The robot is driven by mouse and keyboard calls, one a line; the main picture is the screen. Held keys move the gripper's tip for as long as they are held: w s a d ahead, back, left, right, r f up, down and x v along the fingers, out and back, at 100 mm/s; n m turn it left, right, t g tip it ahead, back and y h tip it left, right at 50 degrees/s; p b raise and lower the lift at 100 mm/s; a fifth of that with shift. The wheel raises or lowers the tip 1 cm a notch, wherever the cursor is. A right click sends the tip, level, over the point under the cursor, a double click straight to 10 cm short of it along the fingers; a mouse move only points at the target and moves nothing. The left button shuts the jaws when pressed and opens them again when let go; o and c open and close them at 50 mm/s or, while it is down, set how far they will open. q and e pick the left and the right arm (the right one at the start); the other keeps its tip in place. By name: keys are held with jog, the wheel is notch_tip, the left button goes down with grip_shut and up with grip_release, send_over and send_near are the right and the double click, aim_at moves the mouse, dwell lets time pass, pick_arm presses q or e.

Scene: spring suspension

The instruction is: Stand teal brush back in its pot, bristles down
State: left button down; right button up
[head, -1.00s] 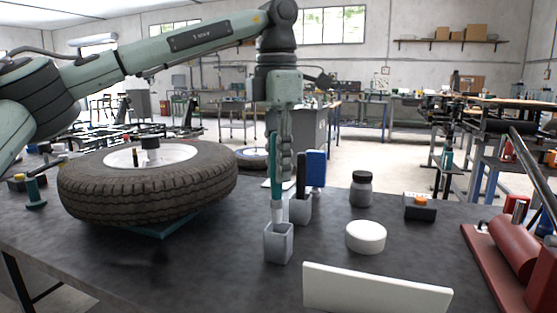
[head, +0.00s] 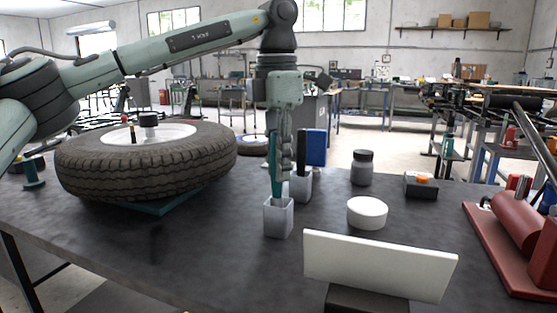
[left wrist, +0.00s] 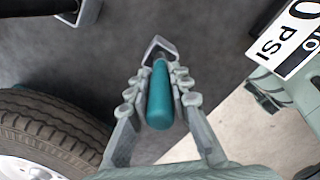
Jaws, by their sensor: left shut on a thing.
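The teal brush (head: 275,172) is upright, handle up, with its lower end inside the grey square pot (head: 278,218). The pot walls hide its bristles. My left gripper (head: 284,165) points down above the pot and is shut on the teal handle. In the left wrist view the handle (left wrist: 160,98) lies between the two fingers, and part of the pot rim (left wrist: 158,46) shows beyond it. I cannot tell whether the brush touches the pot's floor. My right gripper is not in view.
A second grey pot (head: 300,187) with a black and a blue-topped item (head: 316,147) stands close behind. A tyre (head: 140,165) lies to the left. A white round tub (head: 367,213), dark jar (head: 362,168), white panel (head: 380,262) and red vice-like tool (head: 505,235) are to the right.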

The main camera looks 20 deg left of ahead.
pick_arm(q)
jog(key=c, duration=1.3)
grip_release()
notch_tip(320, 180, up, 12)
jog(key=shift+a+r, duration=0.1)
jog(key=shift+s, duration=0.1)
